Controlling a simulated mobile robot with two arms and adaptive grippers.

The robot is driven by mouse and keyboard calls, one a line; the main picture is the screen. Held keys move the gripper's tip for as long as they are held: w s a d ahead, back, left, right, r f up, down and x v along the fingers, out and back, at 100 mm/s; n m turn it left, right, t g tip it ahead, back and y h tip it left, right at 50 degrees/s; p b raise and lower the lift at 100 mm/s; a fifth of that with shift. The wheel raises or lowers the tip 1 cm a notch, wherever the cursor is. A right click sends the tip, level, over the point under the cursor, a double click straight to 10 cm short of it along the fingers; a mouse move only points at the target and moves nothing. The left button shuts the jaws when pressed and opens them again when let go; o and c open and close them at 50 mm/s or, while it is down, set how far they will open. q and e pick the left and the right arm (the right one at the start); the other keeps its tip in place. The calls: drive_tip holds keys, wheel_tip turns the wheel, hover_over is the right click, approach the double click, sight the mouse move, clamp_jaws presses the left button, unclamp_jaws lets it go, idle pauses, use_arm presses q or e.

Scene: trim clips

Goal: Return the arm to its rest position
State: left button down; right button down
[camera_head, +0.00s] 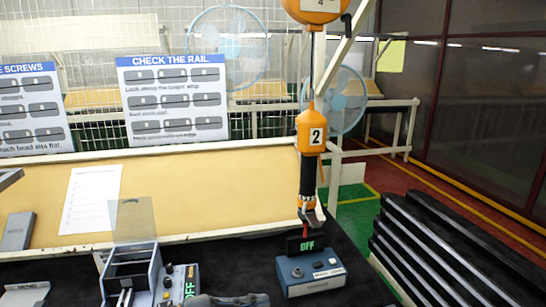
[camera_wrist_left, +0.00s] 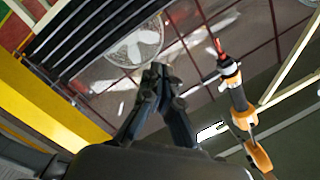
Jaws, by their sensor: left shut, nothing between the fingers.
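My left gripper (camera_head: 232,299) shows only as a dark grey shape at the bottom edge of the head view, low over the dark table and left of the blue-grey box. Most of it is cut off by the frame. In the left wrist view its two dark fingers (camera_wrist_left: 158,82) meet at the tips with nothing between them. My right gripper is in neither view.
An orange hanging tool marked 2 (camera_head: 310,135) hangs above a blue-grey box (camera_head: 310,275) with an OFF display. A clear-lidded device (camera_head: 130,270) stands at left. Black strips (camera_head: 440,245) are stacked at right. A tan board (camera_head: 220,185) runs behind.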

use_arm(q)
drive_tip(key=w+a+r+n+t+y, duration=0.25)
drive_tip(key=a+n+t+y, duration=0.65)
drive_tip(key=n+t, duration=0.5)
drive_tip(key=s+a+f+n+g+y, duration=0.6)
drive_tip(key=s+a+f+n+y, duration=0.15)
drive_tip(key=f, duration=0.35)
drive_tip(key=s+f+g, duration=0.6)
drive_tip(key=s, duration=0.4)
drive_tip(key=s+f+g, duration=0.5)
drive_tip(key=s+f, duration=0.1)
drive_tip(key=s, duration=0.5)
wheel_tip(320, 180, down, 32)
drive_tip(key=s+r+g+b, duration=0.1)
drive_tip(key=s+b, duration=0.1)
drive_tip(key=b, duration=0.2)
drive_tip(key=s+a+f+g+b, duration=0.1)
drive_tip(key=s+a+f+b, duration=0.2)
drive_tip(key=s+f, duration=1.3)
wheel_tip(320, 180, down, 3)
drive_tip(key=shift+a+f+g+b, duration=0.15)
drive_tip(key=shift+a+g+b, duration=0.05)
drive_tip(key=shift+g+b, duration=0.15)
